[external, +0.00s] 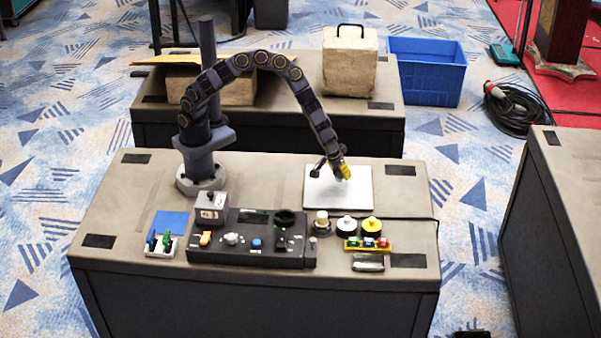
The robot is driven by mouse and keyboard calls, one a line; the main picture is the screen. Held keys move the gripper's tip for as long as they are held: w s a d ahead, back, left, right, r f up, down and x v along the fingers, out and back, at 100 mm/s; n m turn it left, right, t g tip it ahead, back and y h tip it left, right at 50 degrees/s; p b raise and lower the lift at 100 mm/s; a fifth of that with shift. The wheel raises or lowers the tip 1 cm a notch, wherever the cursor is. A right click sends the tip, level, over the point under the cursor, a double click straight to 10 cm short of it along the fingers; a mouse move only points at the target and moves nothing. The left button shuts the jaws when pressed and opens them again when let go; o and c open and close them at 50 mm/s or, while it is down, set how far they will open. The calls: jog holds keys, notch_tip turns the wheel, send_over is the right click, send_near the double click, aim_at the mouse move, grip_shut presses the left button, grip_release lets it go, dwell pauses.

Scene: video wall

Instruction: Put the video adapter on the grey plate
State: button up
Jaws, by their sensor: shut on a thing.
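The grey plate (318,199) is a pale flat square lying on the right part of the table, behind the row of round pieces. My gripper (338,168) is low over the plate, pointing down. It is shut on a small yellow piece (346,171), which looks like the video adapter, though it is too small to identify surely. A shadow falls on the plate under it. I cannot tell whether the piece touches the plate.
A black control console (240,253) with knobs and a small grey box (211,207) stand in front. Round pieces (346,225) and a yellow rack (380,247) sit in front of the plate. A blue pad (170,222) and white holder (156,253) are left.

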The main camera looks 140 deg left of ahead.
jog(key=shift+f, duration=0.75)
jog(key=o, duration=1.1)
jog(key=shift+f, duration=0.1)
jog(key=shift+c, duration=0.2)
jog(key=v, duration=1.2)
